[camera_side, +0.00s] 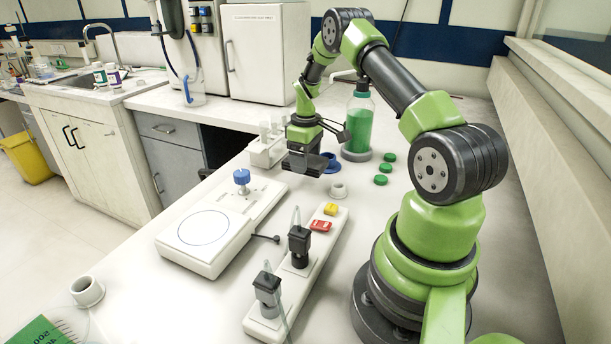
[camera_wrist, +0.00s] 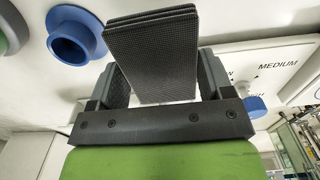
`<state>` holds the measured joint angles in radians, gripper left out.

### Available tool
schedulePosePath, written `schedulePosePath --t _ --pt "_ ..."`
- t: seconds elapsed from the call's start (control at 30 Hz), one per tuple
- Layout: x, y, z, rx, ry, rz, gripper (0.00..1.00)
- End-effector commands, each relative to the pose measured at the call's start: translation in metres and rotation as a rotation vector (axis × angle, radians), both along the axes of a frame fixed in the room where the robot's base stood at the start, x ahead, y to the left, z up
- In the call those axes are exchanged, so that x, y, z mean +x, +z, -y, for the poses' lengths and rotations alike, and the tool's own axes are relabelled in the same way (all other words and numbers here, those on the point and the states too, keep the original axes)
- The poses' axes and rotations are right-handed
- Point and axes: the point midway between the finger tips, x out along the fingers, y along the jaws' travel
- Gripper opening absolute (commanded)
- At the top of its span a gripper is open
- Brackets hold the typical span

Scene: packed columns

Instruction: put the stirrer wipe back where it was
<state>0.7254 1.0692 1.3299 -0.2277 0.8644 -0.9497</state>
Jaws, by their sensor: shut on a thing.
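My gripper (camera_side: 302,148) is above the white bench, behind the white stirrer (camera_side: 205,228) with its round plate outline and blue knob (camera_side: 242,177). It is shut on a dark grey, textured, folded pad, which I take as the stirrer wipe (camera_side: 314,166). In the wrist view the wipe (camera_wrist: 150,52) sits between the two fingers of my gripper (camera_wrist: 160,82), its layered edge showing at the top. The stirrer's knob (camera_wrist: 256,106) shows at the right there. I cannot tell the wipe's exact height above the bench.
A blue ring (camera_side: 331,166) and white ring (camera_side: 338,190) stand close to my gripper. Green caps (camera_side: 387,157) and a green bottle (camera_side: 359,128) are to its right. A white rack (camera_side: 265,152) is to its left. A white strip (camera_side: 318,258) with dark fixtures lies in front.

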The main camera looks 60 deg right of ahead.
Motion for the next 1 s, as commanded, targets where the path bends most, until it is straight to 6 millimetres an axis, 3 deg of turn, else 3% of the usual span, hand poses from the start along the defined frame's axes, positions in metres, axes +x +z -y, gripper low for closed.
schedulePosePath --t 0.33,0.73,0.77,0.87,1.0 --pt "0.0 -0.045 -0.001 0.001 0.001 -0.001 0.51" --pt "0.001 -0.05 0.0 0.0 0.001 0.0 0.51" --pt "0.001 -0.05 0.0 0.0 0.001 0.0 0.76" --pt "0.001 -0.05 0.0 -0.001 0.001 0.001 0.99" --pt "0.001 -0.05 0.0 -0.001 0.001 0.001 0.99"
